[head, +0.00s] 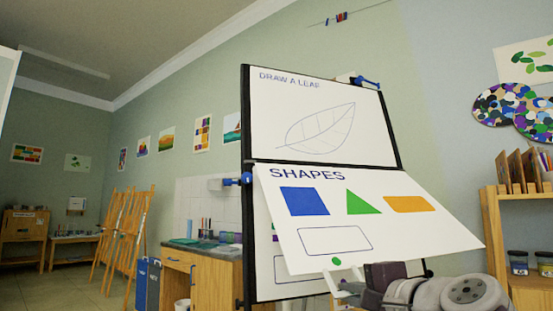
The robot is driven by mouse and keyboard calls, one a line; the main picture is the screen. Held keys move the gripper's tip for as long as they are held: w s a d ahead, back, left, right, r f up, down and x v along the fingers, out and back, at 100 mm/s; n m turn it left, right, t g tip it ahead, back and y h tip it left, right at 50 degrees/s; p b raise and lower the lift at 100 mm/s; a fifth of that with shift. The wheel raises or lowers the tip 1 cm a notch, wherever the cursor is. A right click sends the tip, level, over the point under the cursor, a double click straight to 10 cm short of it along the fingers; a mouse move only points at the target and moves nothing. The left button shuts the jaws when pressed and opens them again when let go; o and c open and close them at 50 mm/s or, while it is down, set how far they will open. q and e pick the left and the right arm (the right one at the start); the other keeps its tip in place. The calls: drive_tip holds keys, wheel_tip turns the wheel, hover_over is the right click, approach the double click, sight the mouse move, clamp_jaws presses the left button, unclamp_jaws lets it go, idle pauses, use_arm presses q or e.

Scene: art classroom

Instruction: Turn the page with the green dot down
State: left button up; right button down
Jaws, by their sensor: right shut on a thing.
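The page with the green dot (410,235) is a white sheet headed SHAPES, with a blue square, a green triangle, an orange rectangle and an outlined box. It hangs from the middle of a black-framed chart stand (247,110), its lower part swung out from the board. The green dot (337,261) is at its bottom edge. My right gripper (345,275) is at that edge, just right of the dot, shut on the page. Its fingertips are partly hidden by the page. Another sheet, DRAW A LEAF (330,95), lies above. My left gripper is out of view.
Blue clips are at the stand's left side (246,179) and top right (366,82). Part of a lower sheet (265,280) shows behind the swung page. A wooden shelf (492,235) stands at right, a counter (205,257) and easels (125,230) at left.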

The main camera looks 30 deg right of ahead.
drive_tip(key=shift+w+f, duration=0.2)
drive_tip(key=shift+f, duration=0.15)
drive_tip(key=w+d+f+b, duration=0.1)
drive_tip(key=w+f+b, duration=0.2)
drive_tip(key=w+f, duration=0.3)
drive_tip(key=shift+w+d, duration=0.15)
drive_tip(key=shift+w, duration=0.35)
idle(0.3)
drive_tip(key=c, duration=1.5)
unclamp_jaws()
